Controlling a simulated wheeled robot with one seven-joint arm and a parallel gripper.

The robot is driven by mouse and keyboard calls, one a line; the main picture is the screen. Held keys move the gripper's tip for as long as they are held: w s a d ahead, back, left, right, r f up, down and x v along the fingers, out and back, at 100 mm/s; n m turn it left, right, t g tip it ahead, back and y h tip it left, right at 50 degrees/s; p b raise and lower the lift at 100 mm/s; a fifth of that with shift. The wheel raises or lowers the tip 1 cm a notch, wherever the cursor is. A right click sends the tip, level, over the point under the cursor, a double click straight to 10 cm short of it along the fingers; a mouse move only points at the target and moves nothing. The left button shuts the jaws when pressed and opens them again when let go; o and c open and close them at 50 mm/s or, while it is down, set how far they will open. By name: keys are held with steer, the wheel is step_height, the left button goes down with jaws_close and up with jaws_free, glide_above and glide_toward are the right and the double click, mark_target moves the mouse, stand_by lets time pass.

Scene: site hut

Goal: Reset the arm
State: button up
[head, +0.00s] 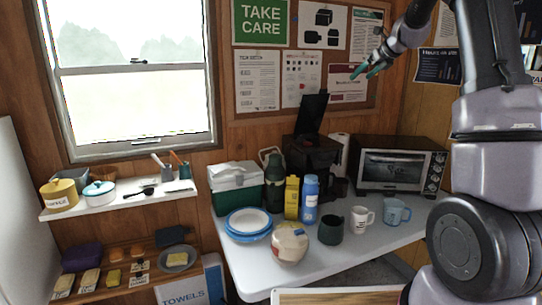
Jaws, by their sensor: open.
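My gripper (366,72) is at the upper right of the head view, with teal fingertips apart. It is open and nothing shows between the fingers. It hangs in the air in front of the notice board (328,58), above the counter (262,275). My arm rises along the right side of the picture and bends over to the left at the top.
On the counter stand a toaster oven (392,170), a green and white cooler (236,188), plates (248,222), a blue bottle (309,200), several mugs and a black machine with its lid up (312,115). A shelf (115,203) holds pots at left. Air around the gripper looks free.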

steer(key=s+a+r+n+g, duration=0.15)
steer(key=s+a+n, duration=0.25)
steer(key=s+n, duration=0.55)
steer(key=s+a+r+n, duration=0.3)
steer(key=s+n, duration=0.1)
steer(key=s, duration=1)
steer(key=s+a+f+n+h, duration=0.1)
steer(key=s+f+n, duration=0.3)
steer(key=s, duration=0.6)
steer(key=s+a+f+n+g+h, duration=0.1)
steer(key=s+f+n, duration=0.2)
steer(key=s+n, duration=0.6)
steer(key=s, duration=0.2)
steer(key=shift+s+f, duration=0.3)
steer(key=shift+f, duration=0.05)
